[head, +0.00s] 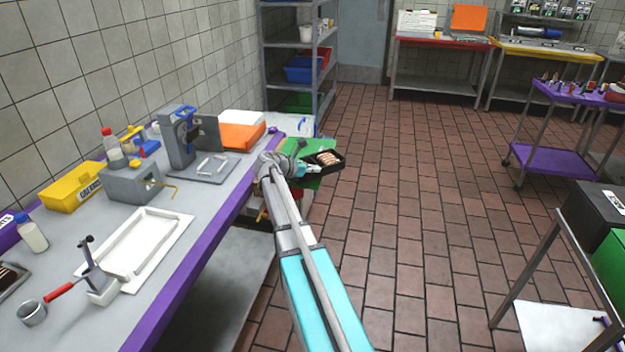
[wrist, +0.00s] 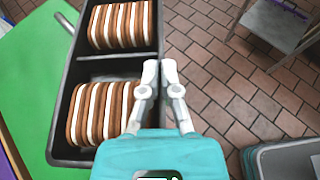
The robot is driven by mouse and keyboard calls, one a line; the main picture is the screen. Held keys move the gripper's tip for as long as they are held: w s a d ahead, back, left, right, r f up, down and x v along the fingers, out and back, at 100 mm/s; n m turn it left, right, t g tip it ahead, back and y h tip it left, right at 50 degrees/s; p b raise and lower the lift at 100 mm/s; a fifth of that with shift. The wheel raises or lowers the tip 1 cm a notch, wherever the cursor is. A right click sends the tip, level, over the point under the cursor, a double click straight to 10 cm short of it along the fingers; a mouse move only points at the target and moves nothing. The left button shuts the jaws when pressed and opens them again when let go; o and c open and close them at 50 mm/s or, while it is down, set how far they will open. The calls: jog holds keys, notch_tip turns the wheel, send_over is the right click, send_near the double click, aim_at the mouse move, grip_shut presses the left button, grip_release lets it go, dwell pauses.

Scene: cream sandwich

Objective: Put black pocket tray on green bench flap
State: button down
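The black pocket tray (head: 338,166) holds brown-and-cream sandwich cookies in two pockets. It also shows in the wrist view (wrist: 69,112), filling the upper left. My gripper (wrist: 160,72) has its fingers close together at the tray's right wall, with the rim between them. In the head view my gripper (head: 316,168) is at the tray's near side, partly hidden by my arm. The green bench flap (head: 318,181) is at the bench's far end and shows left of the tray in the wrist view (wrist: 28,75). The tray overlaps its right part; I cannot tell whether they touch.
The grey bench with purple edge (head: 190,262) carries a white tray (head: 135,245), a press (head: 185,145) and an orange box (head: 240,136). A shelf rack (head: 300,60) stands behind.

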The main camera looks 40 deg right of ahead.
jog(key=shift+f+b, duration=0.9)
jog(key=shift+f, duration=0.3)
jog(key=c, duration=0.8)
grip_release()
jog(key=shift+a+r, duration=0.1)
jog(key=shift+a+r, duration=0.15)
jog(key=shift+a, duration=0.1)
jog(key=p+v, duration=0.4)
jog(key=v, duration=0.7)
jog(key=shift+p, duration=0.35)
jog(key=shift+s+a, duration=0.1)
jog(key=shift+a, duration=0.05)
